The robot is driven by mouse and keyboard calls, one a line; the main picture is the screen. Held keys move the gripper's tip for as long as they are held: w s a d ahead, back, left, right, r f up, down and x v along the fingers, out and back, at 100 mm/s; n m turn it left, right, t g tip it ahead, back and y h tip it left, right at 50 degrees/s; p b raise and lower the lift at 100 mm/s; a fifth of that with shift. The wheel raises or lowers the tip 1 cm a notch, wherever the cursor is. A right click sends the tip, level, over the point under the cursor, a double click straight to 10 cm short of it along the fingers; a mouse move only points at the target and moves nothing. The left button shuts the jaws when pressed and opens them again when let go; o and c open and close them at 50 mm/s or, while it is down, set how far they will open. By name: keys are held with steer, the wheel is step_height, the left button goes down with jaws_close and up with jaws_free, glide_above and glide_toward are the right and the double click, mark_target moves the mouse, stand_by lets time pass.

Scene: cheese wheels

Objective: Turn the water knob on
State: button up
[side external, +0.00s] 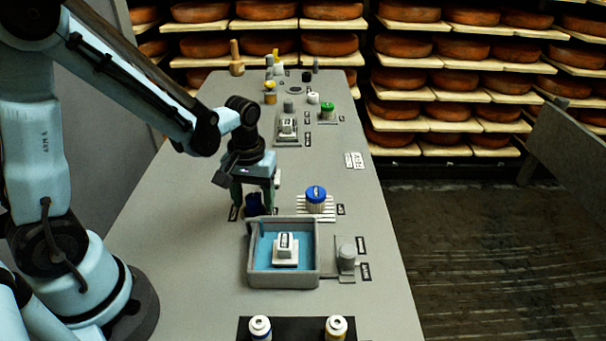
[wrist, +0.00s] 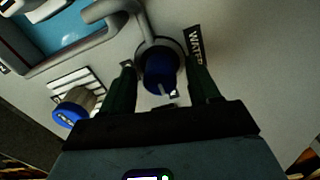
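The water knob is dark blue and round. It shows in the wrist view (wrist: 160,70), beside a black label reading "WATER" (wrist: 194,45). In the side external view only part of the knob (side external: 254,205) shows, low between my fingers behind the basin. My gripper (side external: 254,203) points down over it. In the wrist view my gripper (wrist: 162,82) has one finger on each side of the knob, with slim gaps, so it looks open around the knob. A small white mark shows at the knob's near edge. A grey curved pipe (wrist: 108,8) runs from the knob's base toward the basin.
The grey basin (side external: 283,282) with a blue floor holds a white block (side external: 285,257). A blue-lidded jar (side external: 316,197) stands on a slatted white rack right of my gripper. A grey cylinder (side external: 347,257) stands right of the basin. More jars and devices line the counter's far end.

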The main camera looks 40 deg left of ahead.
mark_target(253, 196)
steer(key=shift+r, duration=0.1)
step_height(253, 196, up, 12)
stand_by(0.9)
steer(key=s+d+m+t, duration=0.1)
steer(key=m+t, duration=0.1)
steer(key=s+d+m+t, duration=0.1)
steer(key=m+t, duration=0.1)
steer(key=s+d+m+t, duration=0.1)
steer(key=m+t, duration=0.2)
steer(key=shift+s+r, duration=0.15)
steer(key=shift+s, duration=0.2)
